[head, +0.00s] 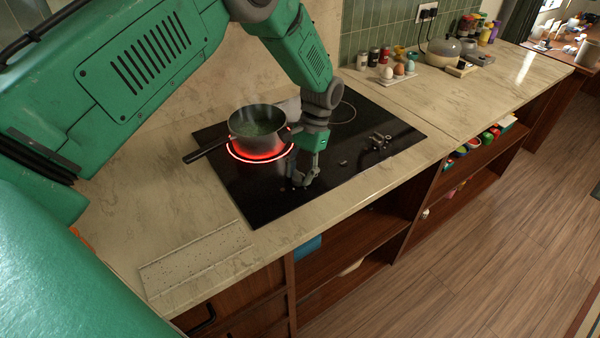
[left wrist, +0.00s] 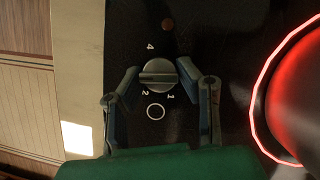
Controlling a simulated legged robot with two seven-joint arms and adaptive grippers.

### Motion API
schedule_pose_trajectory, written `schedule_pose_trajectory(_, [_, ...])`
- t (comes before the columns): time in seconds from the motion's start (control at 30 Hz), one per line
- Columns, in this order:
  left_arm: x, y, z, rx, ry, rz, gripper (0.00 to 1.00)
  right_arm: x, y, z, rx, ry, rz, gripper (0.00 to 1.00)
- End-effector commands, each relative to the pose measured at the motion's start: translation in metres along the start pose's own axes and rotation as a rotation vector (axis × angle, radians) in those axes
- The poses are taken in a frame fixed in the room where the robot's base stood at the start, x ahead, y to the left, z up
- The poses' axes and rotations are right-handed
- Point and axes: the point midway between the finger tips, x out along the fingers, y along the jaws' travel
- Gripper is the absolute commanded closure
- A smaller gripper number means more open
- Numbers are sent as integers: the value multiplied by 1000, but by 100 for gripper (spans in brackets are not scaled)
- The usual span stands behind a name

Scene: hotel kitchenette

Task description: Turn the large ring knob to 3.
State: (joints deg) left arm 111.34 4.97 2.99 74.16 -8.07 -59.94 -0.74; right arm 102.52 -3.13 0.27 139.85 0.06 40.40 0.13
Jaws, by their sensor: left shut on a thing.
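The large ring knob (left wrist: 158,75) is a round grey knob with a raised bar across it, seen in the left wrist view on the black hob (head: 255,208). The marks 4, 2 and 1 show around it, with a white ring mark (left wrist: 155,112) beside it. No 3 is visible. The bar lies crosswise in that view, and I cannot tell which end is the pointer. My left gripper (head: 304,180) is shut on the knob, one finger on each side; it also shows in the left wrist view (left wrist: 159,84). My right gripper is not in view.
A pot (head: 256,124) with green contents stands on a glowing red burner (head: 240,157), close to my gripper. Its black handle (head: 205,151) points left. Small metal objects (head: 378,141) sit on the hob's right. The front counter (head: 300,218) is clear.

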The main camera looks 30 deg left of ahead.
Motion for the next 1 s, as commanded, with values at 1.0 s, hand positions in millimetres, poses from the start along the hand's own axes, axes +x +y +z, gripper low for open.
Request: schedule_pose_trajectory(1.0, [-2,3,-3,307,12,-128,98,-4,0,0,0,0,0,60])
